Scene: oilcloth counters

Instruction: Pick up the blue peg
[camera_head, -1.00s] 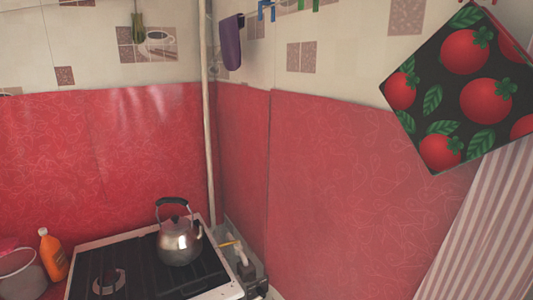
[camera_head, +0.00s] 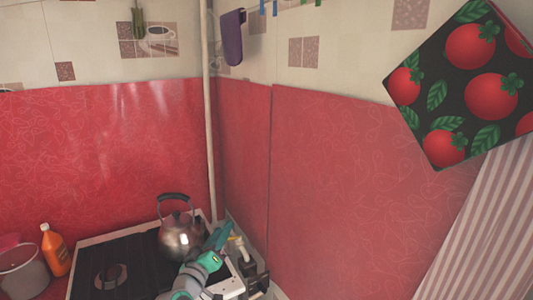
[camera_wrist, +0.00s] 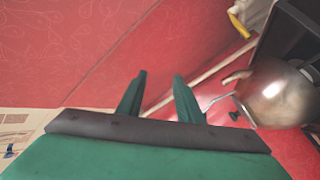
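Small blue pegs (camera_head: 262,7) hang at the top edge of the head view, right of the purple cloth; their upper parts are cut off. My gripper (camera_head: 222,232) is low in the head view, beside the kettle and far below the pegs. In the wrist view, my gripper's two green fingers (camera_wrist: 158,82) stand apart with nothing between them, so it is open. A tiny blue spot shows at the left edge of the wrist view; I cannot tell whether it is a peg.
A metal kettle (camera_head: 180,238) stands on the stove (camera_head: 140,262), close to my arm. It also shows in the wrist view (camera_wrist: 280,95). A vertical pipe (camera_head: 208,120) runs up the corner. A purple cloth (camera_head: 232,38) and a tomato-patterned potholder (camera_head: 460,85) hang higher up.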

